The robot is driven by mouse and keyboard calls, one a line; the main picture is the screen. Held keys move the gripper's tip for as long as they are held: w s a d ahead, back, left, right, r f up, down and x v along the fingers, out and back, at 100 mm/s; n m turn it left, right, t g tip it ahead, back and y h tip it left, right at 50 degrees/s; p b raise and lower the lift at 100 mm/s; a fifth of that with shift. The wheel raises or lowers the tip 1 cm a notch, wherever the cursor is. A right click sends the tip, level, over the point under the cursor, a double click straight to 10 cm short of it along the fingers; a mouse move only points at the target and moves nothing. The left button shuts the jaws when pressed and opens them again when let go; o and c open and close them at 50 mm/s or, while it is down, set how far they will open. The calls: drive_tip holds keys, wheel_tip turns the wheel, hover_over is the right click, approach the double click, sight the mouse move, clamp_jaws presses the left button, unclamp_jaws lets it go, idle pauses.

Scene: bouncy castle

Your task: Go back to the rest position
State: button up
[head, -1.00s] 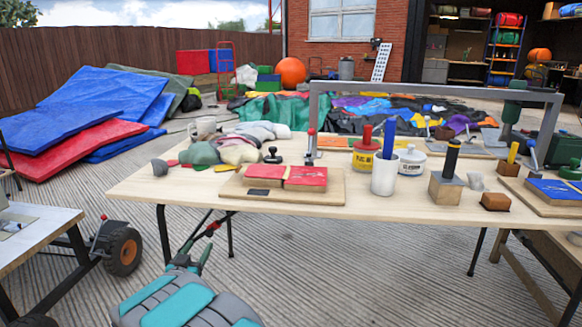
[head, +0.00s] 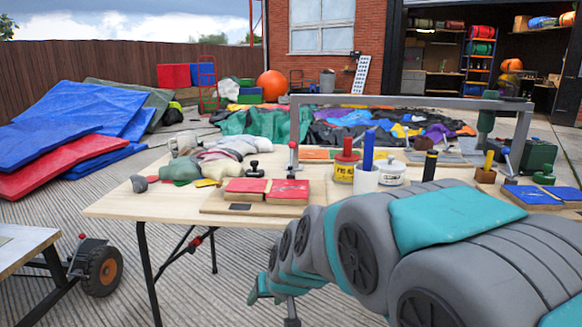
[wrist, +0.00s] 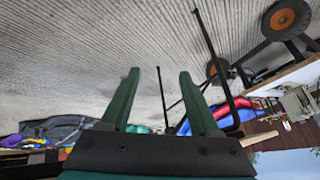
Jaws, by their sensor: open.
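My gripper (wrist: 160,75) is open in the wrist view, its two green fingers apart with nothing between them. Beyond the fingers is ridged concrete ground. In the head view my arm fills the lower right, in front of the table (head: 120,206). Its far end hangs low by the table's front edge; the fingers are not clear there.
A wheeled cart (head: 100,266) stands at lower left. Blue and red mats (head: 60,140) lie behind.

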drive_tip(key=s+d+g+h, duration=0.1)
drive_tip(key=s+d+g, duration=0.1)
drive_tip(key=s+d, duration=0.4)
drive_tip(key=s+d+f+m+g+h, duration=0.1)
drive_tip(key=s+d+g, duration=0.2)
drive_tip(key=s+d, duration=0.4)
drive_tip(key=s+d+m+g+h, duration=0.1)
drive_tip(key=s+d, duration=0.6)
drive_tip(key=s, duration=1.1)
drive_tip(key=shift+s+d+f+g+h, duration=0.2)
drive_tip(key=shift+f+g+h, duration=0.2)
drive_tip(key=shift+g, duration=0.3)
